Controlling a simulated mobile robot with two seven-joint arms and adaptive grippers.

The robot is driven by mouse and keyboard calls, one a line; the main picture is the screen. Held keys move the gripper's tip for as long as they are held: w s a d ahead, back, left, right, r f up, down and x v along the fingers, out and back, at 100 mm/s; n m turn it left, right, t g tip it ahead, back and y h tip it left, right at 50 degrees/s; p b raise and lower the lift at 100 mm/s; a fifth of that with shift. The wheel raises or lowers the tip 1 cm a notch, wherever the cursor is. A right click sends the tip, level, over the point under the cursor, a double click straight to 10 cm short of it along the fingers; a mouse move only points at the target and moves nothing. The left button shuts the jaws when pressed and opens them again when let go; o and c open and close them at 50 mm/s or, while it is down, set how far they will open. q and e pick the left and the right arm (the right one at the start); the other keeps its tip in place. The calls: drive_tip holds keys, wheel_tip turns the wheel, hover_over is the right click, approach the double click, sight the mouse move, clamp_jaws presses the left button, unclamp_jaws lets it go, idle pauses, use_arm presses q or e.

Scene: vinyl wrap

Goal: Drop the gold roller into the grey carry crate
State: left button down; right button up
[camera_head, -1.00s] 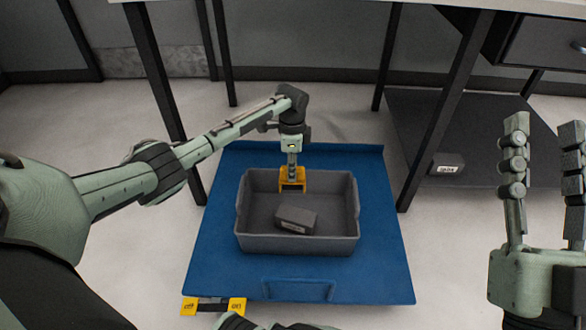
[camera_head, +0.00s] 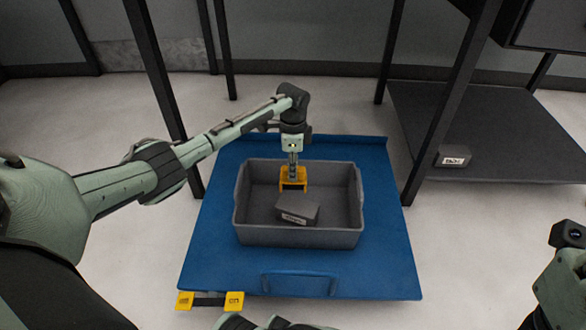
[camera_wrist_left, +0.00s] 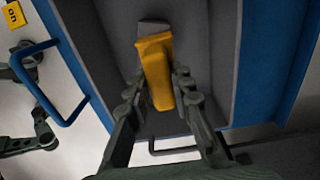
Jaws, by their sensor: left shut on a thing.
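The gold roller (camera_head: 292,180) is in my left gripper (camera_head: 293,162), which is shut on it. In the head view the gripper points down over the back half of the grey carry crate (camera_head: 300,237), and the roller appears inside the rim outline. I cannot tell whether it touches the floor of the crate. In the left wrist view the roller (camera_wrist_left: 157,72) sits between the two dark fingers (camera_wrist_left: 158,88). My right gripper's fingers are out of view; only part of my right arm shows at the right edge.
A dark grey labelled block (camera_head: 297,209) lies in the crate, in front of the roller. The crate stands on a blue platform (camera_head: 210,255) with a handle and yellow-tagged tabs at its front. Dark table legs (camera_head: 452,105) rise nearby. Another small box (camera_head: 453,156) sits on a low dark shelf at right.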

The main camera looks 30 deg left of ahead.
use_arm(q)
drive_tip(key=c, duration=1.3)
unclamp_jaws()
drive_tip(key=shift+o, duration=0.2)
drive_tip(key=shift+r, duration=0.1)
wheel_tip(320, 180, up, 12)
